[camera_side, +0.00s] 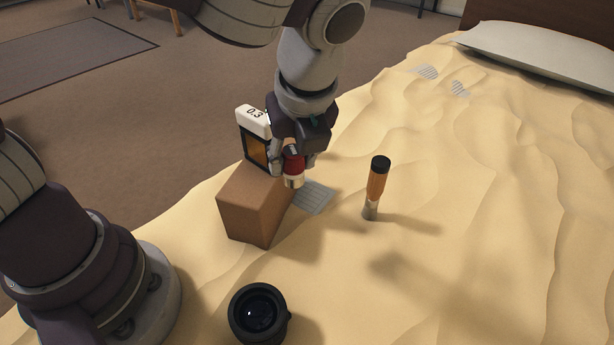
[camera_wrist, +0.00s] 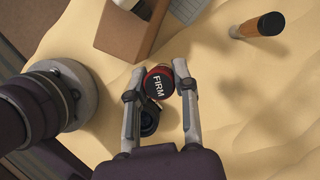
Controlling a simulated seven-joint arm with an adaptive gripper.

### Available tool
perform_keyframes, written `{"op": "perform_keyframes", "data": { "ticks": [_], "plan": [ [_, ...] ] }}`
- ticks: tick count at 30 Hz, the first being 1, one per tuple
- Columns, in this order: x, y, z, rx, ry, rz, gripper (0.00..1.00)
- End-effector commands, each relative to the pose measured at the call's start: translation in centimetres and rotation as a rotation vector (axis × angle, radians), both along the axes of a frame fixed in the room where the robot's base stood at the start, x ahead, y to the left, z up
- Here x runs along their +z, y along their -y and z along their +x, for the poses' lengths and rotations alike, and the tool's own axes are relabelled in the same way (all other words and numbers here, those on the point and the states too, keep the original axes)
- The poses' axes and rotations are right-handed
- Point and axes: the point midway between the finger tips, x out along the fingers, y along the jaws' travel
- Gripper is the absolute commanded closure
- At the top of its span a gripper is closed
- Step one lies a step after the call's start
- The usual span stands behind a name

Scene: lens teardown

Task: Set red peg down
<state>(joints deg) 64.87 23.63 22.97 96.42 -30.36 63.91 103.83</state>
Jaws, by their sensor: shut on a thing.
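My gripper (camera_side: 290,168) is shut on the red peg (camera_side: 293,164). The peg has a red body and a pale lower end. In the wrist view the peg's dark top (camera_wrist: 158,87), marked "FIRM", sits between the two fingertips. In the side view the peg is just right of the brown box (camera_side: 250,208) and in front of the grey striped patch (camera_side: 313,197). It appears held above the sandy-coloured cloth; I cannot tell the exact height.
A black lens (camera_side: 258,314) sits on the cloth at the front. An orange peg with a black top (camera_side: 377,180) stands upright to the right. A white-topped block marked "0.3" (camera_side: 254,122) is on or behind the box. The cloth at right is clear but rumpled.

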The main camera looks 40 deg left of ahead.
Motion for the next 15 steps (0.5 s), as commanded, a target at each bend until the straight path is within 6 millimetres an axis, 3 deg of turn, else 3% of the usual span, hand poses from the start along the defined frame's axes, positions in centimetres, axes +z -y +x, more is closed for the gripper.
{"op": "perform_keyframes", "data": {
  "ticks": [1, 3, 6, 15],
  "plan": [
    [0.0, 0.0, -2.2, 0.064, -0.003, -0.003, 1.00],
    [0.0, -0.6, -4.8, 0.168, -0.001, -0.002, 1.00],
    [-0.1, -1.5, -7.5, 0.275, 0.002, -0.002, 1.00],
    [0.0, -5.0, -12.5, 0.491, 0.004, -0.002, 1.00]
  ]
}}
